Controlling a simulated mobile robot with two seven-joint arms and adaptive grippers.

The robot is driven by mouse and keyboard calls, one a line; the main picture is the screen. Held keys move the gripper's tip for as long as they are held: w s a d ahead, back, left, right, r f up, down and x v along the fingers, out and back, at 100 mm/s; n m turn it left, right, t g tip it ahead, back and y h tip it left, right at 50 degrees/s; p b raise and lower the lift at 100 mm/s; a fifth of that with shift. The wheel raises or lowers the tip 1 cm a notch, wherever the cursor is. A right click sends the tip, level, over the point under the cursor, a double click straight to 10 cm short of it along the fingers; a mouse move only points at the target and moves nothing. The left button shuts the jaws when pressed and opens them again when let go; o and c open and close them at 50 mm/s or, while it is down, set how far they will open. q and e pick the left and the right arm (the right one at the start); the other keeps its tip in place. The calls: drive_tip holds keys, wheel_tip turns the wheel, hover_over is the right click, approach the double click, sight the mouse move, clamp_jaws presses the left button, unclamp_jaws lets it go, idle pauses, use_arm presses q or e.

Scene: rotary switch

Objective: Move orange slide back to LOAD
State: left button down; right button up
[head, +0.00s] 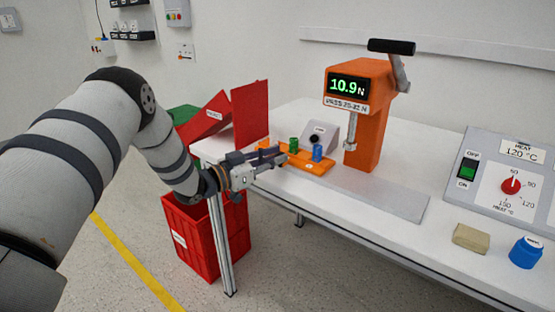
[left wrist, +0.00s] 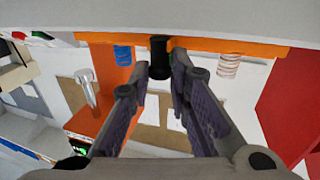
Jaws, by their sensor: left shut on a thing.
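The orange slide (head: 322,169) lies on the white table, left of the orange press (head: 368,125). It also shows across the top of the left wrist view (left wrist: 245,46). A black knob (left wrist: 160,50) stands at its middle there. My left gripper (head: 280,156) is at the slide's left part in the head view. In the left wrist view, its fingertips (left wrist: 163,72) are closed about the black knob. A green piece (head: 293,145) and a blue piece (head: 317,152) stand at the slide. No LOAD mark is readable. My right gripper is not in view.
A grey box with a black button (head: 317,136) stands behind the slide. The press display reads 10.9 N. A red bin (head: 205,240) is below the table's left end, with red panels above. A heat panel, tan block (head: 471,238) and blue jar (head: 526,252) are at right.

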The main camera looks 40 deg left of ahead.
use_arm(q)
drive_tip(key=shift+a, duration=0.25)
drive_tip(key=c, duration=1.7)
unclamp_jaws()
drive_tip(key=shift+o, duration=1.1)
drive_tip(key=shift+a, duration=0.15)
drive_tip(key=v, duration=1.2)
drive_tip(key=shift+f, duration=0.1)
